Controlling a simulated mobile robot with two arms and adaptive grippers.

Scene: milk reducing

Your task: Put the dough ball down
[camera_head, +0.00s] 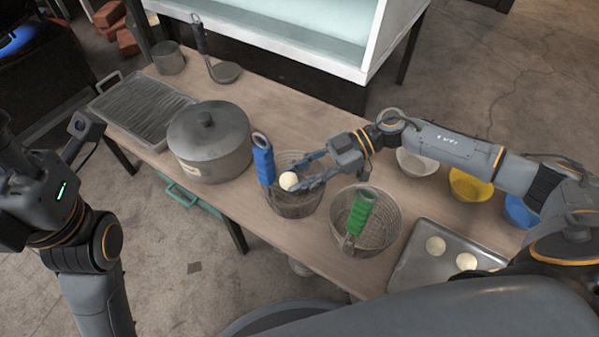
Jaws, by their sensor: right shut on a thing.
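A small pale dough ball (289,181) is between the fingers of my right gripper (300,178). The gripper is shut on it, over the wire basket with the blue handle (297,205). Whether the ball touches the basket is not clear. A second wire basket with a green handle (379,228) stands to the right. More dough balls (436,245) lie on a metal tray (411,262) at the lower right. My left gripper (85,130) is at the left edge, off the table; its fingers are not clearly shown.
A lidded pot (211,145) stands left of the baskets. A grill tray (142,108), a ladle (222,72) and a small pot (168,58) are at the far left. White (417,165), yellow (470,187) and blue (519,212) bowls stand at the right. A white cabinet (270,40) stands behind.

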